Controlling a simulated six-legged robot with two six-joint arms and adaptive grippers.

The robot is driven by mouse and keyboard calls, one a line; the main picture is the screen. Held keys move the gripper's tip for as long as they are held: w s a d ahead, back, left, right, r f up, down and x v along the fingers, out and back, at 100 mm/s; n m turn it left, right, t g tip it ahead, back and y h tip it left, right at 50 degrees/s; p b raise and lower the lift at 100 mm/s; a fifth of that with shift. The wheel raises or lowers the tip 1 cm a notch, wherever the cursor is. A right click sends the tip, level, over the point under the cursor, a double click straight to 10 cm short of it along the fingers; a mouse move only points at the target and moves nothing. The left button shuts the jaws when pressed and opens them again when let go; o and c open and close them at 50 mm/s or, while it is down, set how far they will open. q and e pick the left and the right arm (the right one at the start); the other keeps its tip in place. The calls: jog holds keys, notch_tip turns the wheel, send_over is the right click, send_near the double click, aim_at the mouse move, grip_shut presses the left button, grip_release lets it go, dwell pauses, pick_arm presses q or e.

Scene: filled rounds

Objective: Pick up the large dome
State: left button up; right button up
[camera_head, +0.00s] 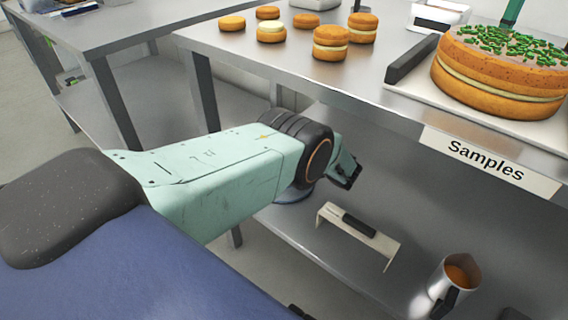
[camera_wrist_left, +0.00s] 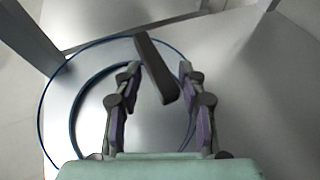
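The large dome appears to be the clear, round, blue-rimmed thing with a dark bar handle (camera_wrist_left: 157,70) in the left wrist view. It stands on the lower metal shelf. In the head view only a pale blue-grey part of it (camera_head: 294,195) shows beneath my left wrist; the rest is hidden. My left gripper (camera_head: 349,176) is over the lower shelf. In the left wrist view my left gripper (camera_wrist_left: 158,70) is open, with the dark handle between its fingers in the picture. I cannot tell whether they touch it. My right gripper is not in view.
The upper counter holds several small cakes (camera_head: 331,42), a large cake with green topping (camera_head: 500,60) and a "Samples" sign (camera_head: 487,160). On the lower shelf are a white stand with a dark handle (camera_head: 357,228) and a metal jug (camera_head: 453,278). The counter edge lies close above my left gripper.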

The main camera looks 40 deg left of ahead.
pick_arm(q)
jog(key=shift+r, duration=0.15)
jog(key=c, duration=0.4)
grip_shut()
